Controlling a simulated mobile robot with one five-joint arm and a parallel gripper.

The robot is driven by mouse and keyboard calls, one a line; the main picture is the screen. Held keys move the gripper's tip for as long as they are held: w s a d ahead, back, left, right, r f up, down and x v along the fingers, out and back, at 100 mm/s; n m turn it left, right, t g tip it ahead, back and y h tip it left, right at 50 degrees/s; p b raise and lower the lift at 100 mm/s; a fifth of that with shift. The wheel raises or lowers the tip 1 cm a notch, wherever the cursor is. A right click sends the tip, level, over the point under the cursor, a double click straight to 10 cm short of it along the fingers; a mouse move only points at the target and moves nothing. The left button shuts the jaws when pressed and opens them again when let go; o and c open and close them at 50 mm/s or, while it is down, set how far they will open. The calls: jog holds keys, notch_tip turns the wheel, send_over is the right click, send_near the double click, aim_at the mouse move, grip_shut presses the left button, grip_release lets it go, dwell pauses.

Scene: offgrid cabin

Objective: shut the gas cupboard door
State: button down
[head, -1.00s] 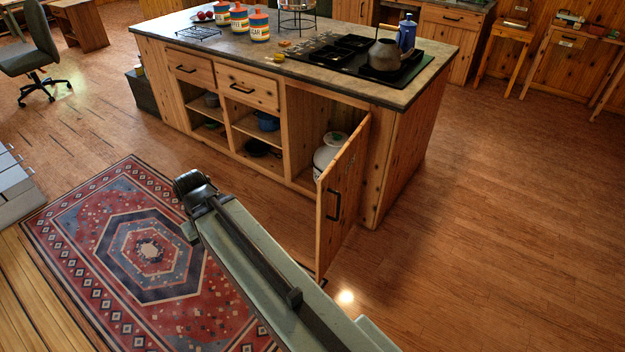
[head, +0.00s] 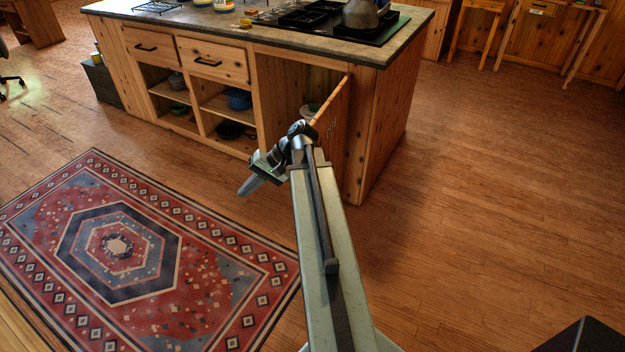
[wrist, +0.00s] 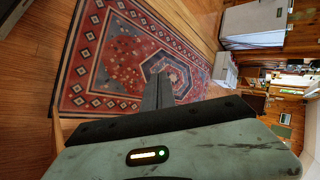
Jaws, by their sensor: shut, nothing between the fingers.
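The gas cupboard door (head: 338,115) is a wooden panel at the right end of the kitchen island. It stands open, swung out toward me, and my arm hides its lower and free-edge part. Behind it the cupboard (head: 275,82) is dark, with only a bit of the gas bottle (head: 306,113) showing. My gripper (head: 246,187) is shut and empty, pointing down-left over the floor, to the left of the door and in front of the island.
The island worktop (head: 400,38) carries a hob, kettle and jars. Open shelves (head: 215,105) are left of the cupboard. A patterned rug (head: 120,245) lies at left. The wooden floor to the right (head: 480,200) is clear.

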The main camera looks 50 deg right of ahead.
jog(key=s+d+f+m+t+b, duration=0.1)
jog(key=s+d+m+t+b, duration=0.15)
jog(key=d, duration=0.45)
jog(key=s+d+f+m+t+b, duration=0.1)
jog(key=s+d+f+t+b, duration=0.2)
jog(key=d, duration=0.5)
jog(key=s+d+r+m+t+h+b, duration=0.1)
jog(key=s+d+r+m+t+b, duration=0.35)
jog(key=s+d, duration=0.75)
jog(key=w+a+n+t+b, duration=0.1)
jog(key=w+a+b, duration=0.1)
jog(key=w, duration=1.1)
jog(key=shift+w+a+r+n+t, duration=0.3)
jog(key=shift+a+n, duration=0.1)
jog(key=shift+a, duration=0.3)
